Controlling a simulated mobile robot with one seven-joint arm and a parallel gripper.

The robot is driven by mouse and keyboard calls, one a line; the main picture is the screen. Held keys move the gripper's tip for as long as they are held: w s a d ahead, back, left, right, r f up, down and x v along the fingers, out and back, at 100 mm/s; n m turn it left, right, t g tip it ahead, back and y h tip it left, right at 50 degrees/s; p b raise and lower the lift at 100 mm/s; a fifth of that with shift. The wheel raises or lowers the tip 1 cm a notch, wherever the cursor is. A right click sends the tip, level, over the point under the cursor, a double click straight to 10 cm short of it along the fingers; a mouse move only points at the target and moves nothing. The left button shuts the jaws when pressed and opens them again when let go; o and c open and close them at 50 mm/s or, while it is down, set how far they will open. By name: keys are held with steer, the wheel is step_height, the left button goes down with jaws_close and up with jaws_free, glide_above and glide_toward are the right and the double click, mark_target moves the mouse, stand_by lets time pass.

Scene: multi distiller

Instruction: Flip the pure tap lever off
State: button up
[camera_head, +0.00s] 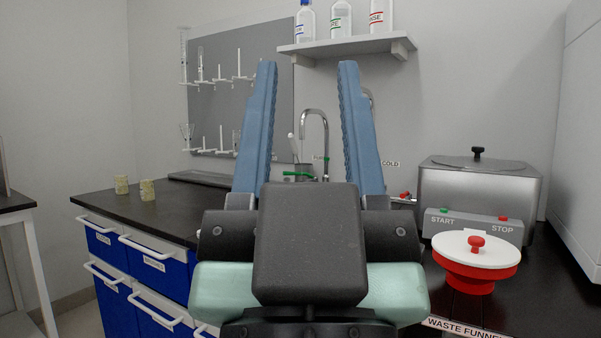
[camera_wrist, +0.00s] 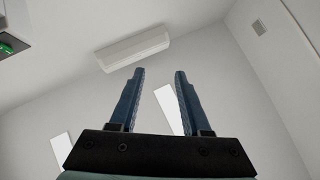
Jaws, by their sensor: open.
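My gripper (camera_head: 307,75) fills the middle of the head view, its two blue fingers pointing up and wide apart with nothing between them. It also shows open and empty in the wrist view (camera_wrist: 158,76), against the ceiling and walls. Between the fingers, farther back, stands a chrome gooseneck tap (camera_head: 326,135). A green lever (camera_head: 297,174) lies roughly level at the left of its base, near a small label that I read as "PURE" (camera_head: 320,158). The gripper's palm and my arm hide the counter in front of the tap. The lever does not show in the wrist view.
A "COLD" label (camera_head: 391,163) and a red lever (camera_head: 405,195) are right of the gripper. A steel bath (camera_head: 480,190) and a red waste funnel (camera_head: 470,280) stand at the right. A shelf (camera_head: 345,46) holds bottles above. The left counter (camera_head: 150,212) is mostly clear.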

step_height(320, 180, up, 8)
steer(key=p, duration=0.6)
steer(key=shift+f, duration=0.25)
jaws_close()
step_height(320, 180, up, 31)
steer(key=p, duration=3.2)
steer(key=shift+r, duration=0.2)
